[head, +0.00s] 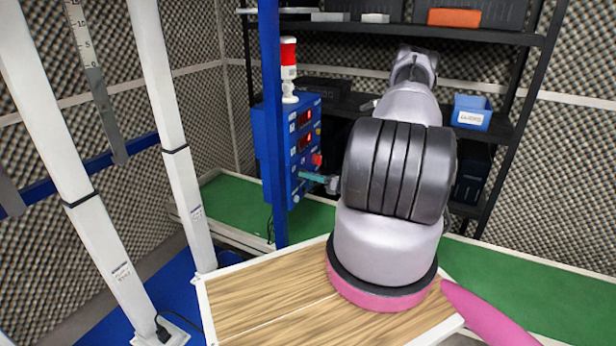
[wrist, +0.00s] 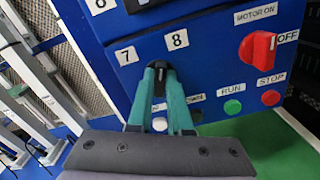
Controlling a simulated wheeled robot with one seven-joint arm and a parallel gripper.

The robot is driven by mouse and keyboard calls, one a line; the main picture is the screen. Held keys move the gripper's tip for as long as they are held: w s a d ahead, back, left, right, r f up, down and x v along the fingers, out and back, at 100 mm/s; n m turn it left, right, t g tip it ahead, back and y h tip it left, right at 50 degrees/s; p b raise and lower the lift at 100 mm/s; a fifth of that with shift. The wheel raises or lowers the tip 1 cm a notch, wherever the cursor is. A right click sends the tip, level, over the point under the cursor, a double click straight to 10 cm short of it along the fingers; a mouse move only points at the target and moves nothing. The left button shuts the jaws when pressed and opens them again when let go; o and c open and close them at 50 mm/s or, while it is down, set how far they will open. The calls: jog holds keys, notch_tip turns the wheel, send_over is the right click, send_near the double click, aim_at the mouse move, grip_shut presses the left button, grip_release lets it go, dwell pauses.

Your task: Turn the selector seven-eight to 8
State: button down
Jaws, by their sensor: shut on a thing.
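The blue control panel (head: 302,145) stands on the blue post, left of my arm in the head view; it fills much of the wrist view (wrist: 215,65). The selector seven-eight (wrist: 159,80) is a black knob below the labels 7 (wrist: 127,55) and 8 (wrist: 175,40). My gripper (wrist: 161,76) has its teal fingers closed on either side of this knob. In the head view my gripper (head: 304,176) reaches the panel front from the right, and the selector there is hidden. The fingers cover most of the knob, so I cannot tell which number it points to.
A red MOTOR switch (wrist: 258,47) is right of the selector. A green RUN button (wrist: 232,107) and a red STOP button (wrist: 270,98) sit below it. A white button (wrist: 160,124) shows between my fingers. A wooden table (head: 265,302) lies in front of the panel.

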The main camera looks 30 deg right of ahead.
jog(key=shift+m, duration=0.6)
jog(key=shift+d, duration=0.1)
jog(key=c, duration=0.8)
grip_release()
jog(key=shift+c, duration=0.2)
jog(key=v, duration=1)
jog(key=shift+s+d, duration=0.25)
jog(key=shift+s, duration=0.1)
